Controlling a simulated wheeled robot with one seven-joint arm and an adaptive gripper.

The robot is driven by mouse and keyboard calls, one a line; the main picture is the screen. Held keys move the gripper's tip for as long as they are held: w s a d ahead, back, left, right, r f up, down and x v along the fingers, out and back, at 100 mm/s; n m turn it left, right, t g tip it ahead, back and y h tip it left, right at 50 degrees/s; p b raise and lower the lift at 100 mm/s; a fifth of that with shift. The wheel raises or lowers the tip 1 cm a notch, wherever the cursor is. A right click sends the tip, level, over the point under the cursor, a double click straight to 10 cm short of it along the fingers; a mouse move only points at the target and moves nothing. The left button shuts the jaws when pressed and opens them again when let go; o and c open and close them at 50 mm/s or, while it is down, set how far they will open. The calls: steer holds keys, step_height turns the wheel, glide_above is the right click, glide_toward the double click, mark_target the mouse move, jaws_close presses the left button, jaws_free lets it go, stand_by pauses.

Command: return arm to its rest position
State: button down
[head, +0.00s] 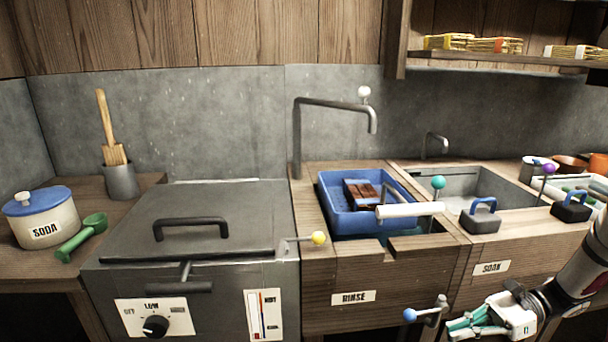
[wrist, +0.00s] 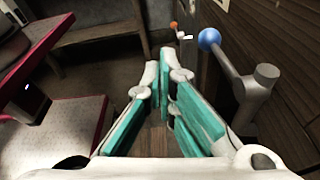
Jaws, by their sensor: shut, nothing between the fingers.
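My gripper (head: 468,326) is at the lower right of the head view, in front of the wooden cabinet front and below the SOAK label. In the wrist view its two teal-padded fingers (wrist: 160,68) converge at their tips, with nothing held between them. My arm comes in from the right edge of the head view. A lever with a blue ball knob (head: 410,315) sticks out from the cabinet just left of my gripper. In the wrist view the blue knob (wrist: 209,39) is right of the fingertips, apart from them.
The RINSE basin holds a blue tray (head: 332,205) with a brown block. A white bar handle (head: 410,210) juts out in front. Left stand a lidded grey vat (head: 200,225), SODA pot (head: 45,218) and green scoop (head: 80,240). The wrist view shows open floor beyond my fingers.

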steer(key=s+a+r+n+g+h, duration=0.2)
steer(key=s+a+r+n+h, duration=0.3)
steer(key=r, duration=0.4)
steer(key=s+a+r+n+g+h, duration=0.25)
steer(key=a+r+n, duration=0.25)
steer(key=a+r, duration=0.25)
steer(key=s+a+r+n+t+h, duration=0.1)
steer(key=s+r+n+t+h, duration=0.25)
steer(key=s, duration=0.55)
steer(key=s+a+r+n+t+h, duration=0.1)
steer(key=s+a+n+t+h, duration=0.1)
steer(key=s+n+h, duration=0.5)
step_height(320, 180, up, 25)
steer(key=s+m+t+y+p, duration=0.1)
steer(key=t+y+p, duration=0.2)
steer(key=p, duration=2)
steer(key=shift+s+d+f, duration=0.2)
steer(key=shift+s, duration=0.2)
